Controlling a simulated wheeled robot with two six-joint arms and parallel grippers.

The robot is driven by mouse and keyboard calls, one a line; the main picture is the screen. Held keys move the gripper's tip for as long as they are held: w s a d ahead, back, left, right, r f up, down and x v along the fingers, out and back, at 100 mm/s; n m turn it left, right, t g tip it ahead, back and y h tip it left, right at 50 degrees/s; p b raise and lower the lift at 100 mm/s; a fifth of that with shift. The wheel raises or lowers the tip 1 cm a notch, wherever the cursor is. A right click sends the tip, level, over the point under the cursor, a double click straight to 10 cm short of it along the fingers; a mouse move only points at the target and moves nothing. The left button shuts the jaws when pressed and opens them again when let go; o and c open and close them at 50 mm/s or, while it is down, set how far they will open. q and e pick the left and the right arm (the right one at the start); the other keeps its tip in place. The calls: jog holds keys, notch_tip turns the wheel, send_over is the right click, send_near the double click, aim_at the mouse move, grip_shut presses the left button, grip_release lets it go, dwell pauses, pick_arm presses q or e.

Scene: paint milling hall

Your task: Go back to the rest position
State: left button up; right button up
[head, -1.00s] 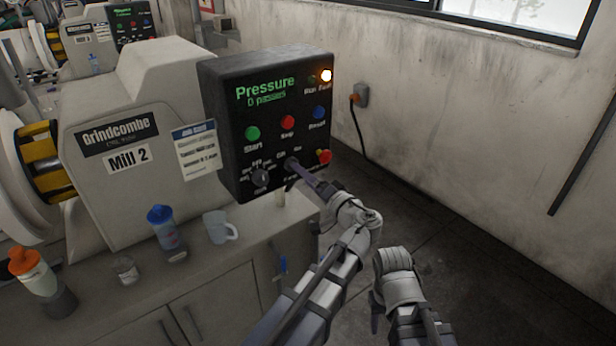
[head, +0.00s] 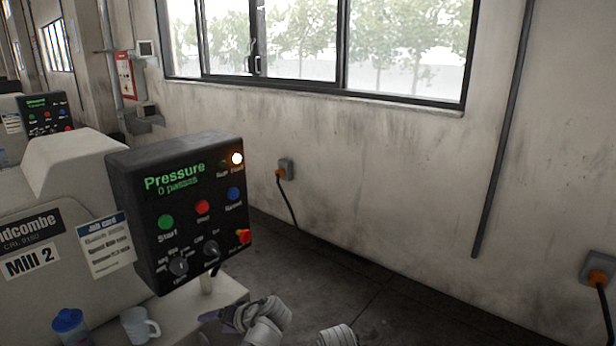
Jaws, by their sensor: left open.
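The black control box (head: 185,215) of Mill 2 stands at left of centre.
A white mug (head: 137,325) and a blue-capped bottle (head: 69,326) stand on the counter at lower left. A job card (head: 105,245) hangs on the mill. The floor (head: 400,310) to the right is clear up to the wall, which has sockets with cables.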

pick_arm(q)
jog(key=s+d+f+g+h, duration=0.4)
jog(key=s+d+f+h, duration=0.4)
jog(key=s+f+h, duration=0.15)
jog(key=s+d+r+m+p, duration=0.2)
jog(key=d, duration=0.3)
jog(key=s+d+r+m+g+y+p, duration=0.1)
jog(key=s+d+r+m+p, duration=0.1)
jog(key=d, duration=0.4)
jog(key=shift+s+r, duration=0.4)
jog(key=shift+s, duration=0.45)
